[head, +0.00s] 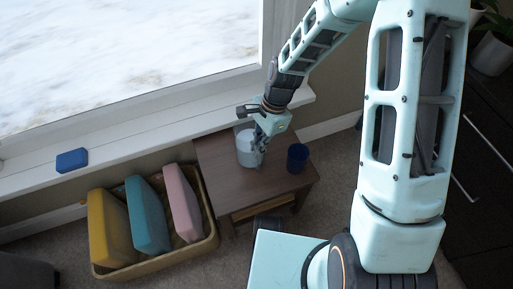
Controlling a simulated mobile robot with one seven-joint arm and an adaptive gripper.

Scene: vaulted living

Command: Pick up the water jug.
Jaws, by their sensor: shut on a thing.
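The water jug (246,152) is a pale grey-white vessel standing on, or just over, the left part of a small brown wooden side table (240,189). My gripper (260,148) reaches down from above at the jug's right side and is shut on it. The fingers and part of the jug's upper right are hidden by my wrist. I cannot tell whether the jug's base touches the tabletop.
A dark blue cup (297,158) stands on the table right of the jug. A bin (157,263) with yellow, teal and pink cushions stands left of the table. The window sill (110,154) runs behind, with a blue block (72,160) on it.

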